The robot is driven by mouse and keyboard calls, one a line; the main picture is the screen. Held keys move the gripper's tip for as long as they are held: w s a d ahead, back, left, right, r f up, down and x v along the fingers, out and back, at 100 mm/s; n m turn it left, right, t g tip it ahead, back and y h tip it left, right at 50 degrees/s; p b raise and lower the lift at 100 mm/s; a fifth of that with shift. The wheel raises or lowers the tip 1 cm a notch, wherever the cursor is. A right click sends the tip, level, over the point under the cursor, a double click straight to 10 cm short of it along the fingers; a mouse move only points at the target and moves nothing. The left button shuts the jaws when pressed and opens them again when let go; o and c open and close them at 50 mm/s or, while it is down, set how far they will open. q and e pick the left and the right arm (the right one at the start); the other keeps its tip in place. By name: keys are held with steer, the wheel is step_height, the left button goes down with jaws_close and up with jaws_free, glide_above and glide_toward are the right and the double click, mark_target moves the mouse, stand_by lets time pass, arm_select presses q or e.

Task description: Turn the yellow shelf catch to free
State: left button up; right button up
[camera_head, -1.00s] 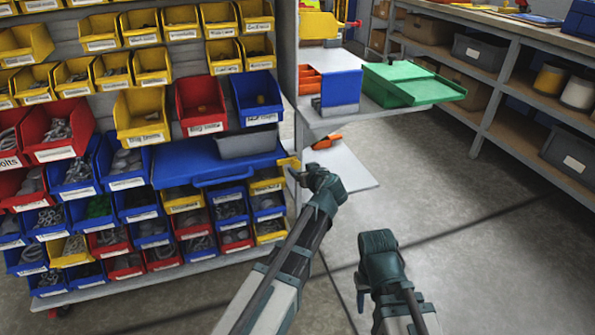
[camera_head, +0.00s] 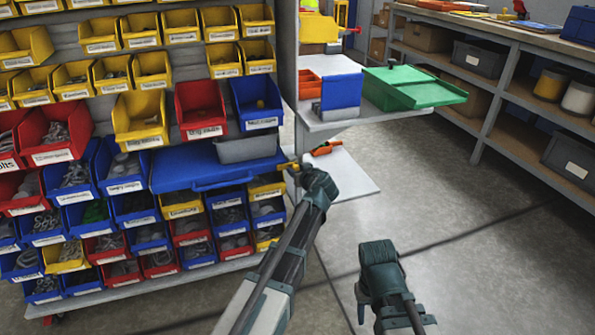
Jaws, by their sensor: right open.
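The small yellow catch (camera_head: 287,166) sits at the right front edge of the bin rack, beside the right end of a blue shelf or case (camera_head: 190,170). It points roughly sideways. My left gripper (camera_head: 298,169) is right at the catch, with its fingertips at the catch's right end. The fingers are too small and partly hidden to tell whether they are closed on it. My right gripper (camera_head: 361,302) is open and empty, low over the floor at the lower right of the picture, well apart from the catch.
Several rows of yellow, red and blue bins (camera_head: 130,205) fill the rack on the left. A grey bin (camera_head: 247,149) sits at the blue shelf's right end. A side shelf (camera_head: 335,124) carries a green box (camera_head: 412,89). Below it is a pale panel (camera_head: 340,178). The floor at right is clear.

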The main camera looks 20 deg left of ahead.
arm_select(q)
jaws_close()
steer(key=shift+m, duration=0.3)
steer(key=m+y+b, duration=0.2)
steer(key=m+b, duration=0.1)
steer(key=m, duration=0.1)
steer(key=m+g+y+b, duration=0.1)
steer(key=m+y+b, duration=0.2)
steer(key=m, duration=0.1)
steer(key=f+m+y+b, duration=0.1)
steer(key=m+y+b, duration=0.1)
steer(key=m+b, duration=0.1)
steer(key=shift+w+d+m+g, duration=0.3)
steer(key=shift+d+m, duration=0.1)
steer(key=shift+m, duration=0.4)
steer(key=shift+b, duration=0.3)
steer(key=o, duration=0.7)
jaws_free()
steer(key=shift+c, duration=0.2)
